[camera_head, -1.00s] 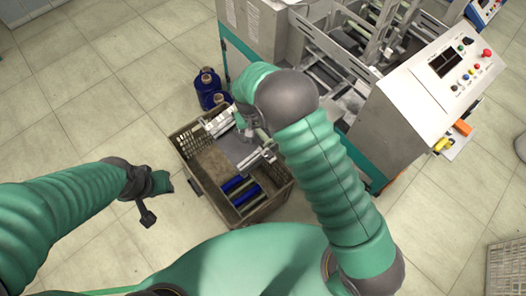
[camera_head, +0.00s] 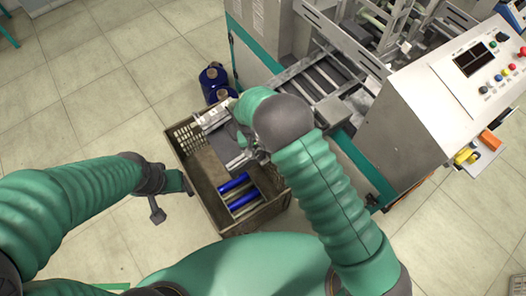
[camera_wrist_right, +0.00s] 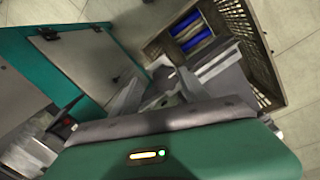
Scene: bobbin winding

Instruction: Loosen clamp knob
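I cannot make out a clamp knob in either view. The winding machine (camera_head: 420,110), white and grey with teal trim, stands at the upper right; its teal and grey side panel (camera_wrist_right: 75,60) shows in the right wrist view. My right gripper (camera_head: 243,157) hangs over the crate beside the machine, partly hidden by its own arm. In the right wrist view the gripper's grey parts (camera_wrist_right: 168,85) show, but its fingertips are unclear.
The brown crate (camera_head: 202,192) holds blue and grey rolls (camera_head: 238,192). Dark blue spools (camera_head: 212,80) stand on the floor behind it. The control panel (camera_head: 480,65) is at the right, with yellow and orange items (camera_head: 470,154) below.

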